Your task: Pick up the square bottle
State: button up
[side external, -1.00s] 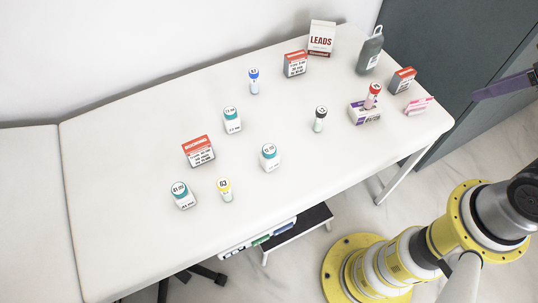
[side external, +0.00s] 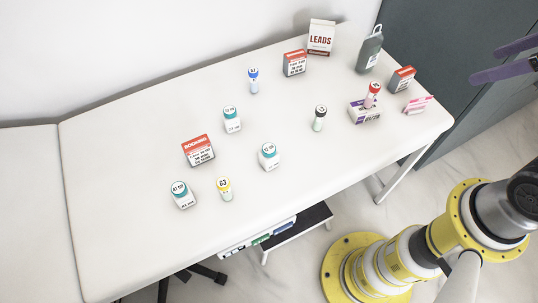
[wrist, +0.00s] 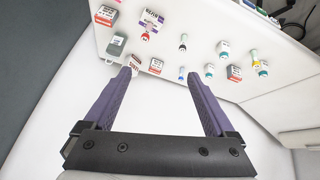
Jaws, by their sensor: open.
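A dark grey-green bottle (side external: 370,52) with squarish sides and a loop on top stands upright at the far right of the white couch (side external: 130,240). It also shows in the wrist view (wrist: 116,45), beyond and just left of the left fingertip. Several smaller white bottles with teal caps, such as one in the middle (side external: 269,157), stand on the couch too. Which bottle the task's name means is not certain. My gripper (side external: 484,64) is at the right edge, right of the grey bottle and apart from it. Its two purple fingers are spread and empty in the wrist view (wrist: 160,74).
Near the grey bottle are a LEADS carton (side external: 320,37), a red-topped box (side external: 294,64), a grey-and-red box (side external: 402,80) and a red-capped vial (side external: 372,95) on a purple-white box (side external: 364,113). The couch's left part is clear. A grey cabinet (side external: 470,60) stands behind.

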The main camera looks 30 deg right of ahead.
jog(key=w+a+n+g, duration=0.1)
jog(key=w+a+n, duration=0.2)
jog(key=w, duration=0.3)
jog(key=w+a+n+y, duration=0.1)
jog(key=w+a+n, duration=0.3)
jog(key=w, duration=0.3)
jog(key=w+a+n+g, duration=0.1)
jog(key=w+a+n, duration=0.2)
jog(key=w, duration=0.3)
jog(key=n+g+h, duration=0.1)
jog(key=n+g, duration=0.3)
jog(key=n, duration=0.2)
send_over(270, 149)
notch_tip(270, 149, down, 25)
jog(key=shift+f, duration=0.2)
notch_tip(270, 149, down, 8)
jog(key=shift+r, duration=0.2)
jog(key=shift+w+f, duration=0.2)
jog(key=shift+f, duration=2.7)
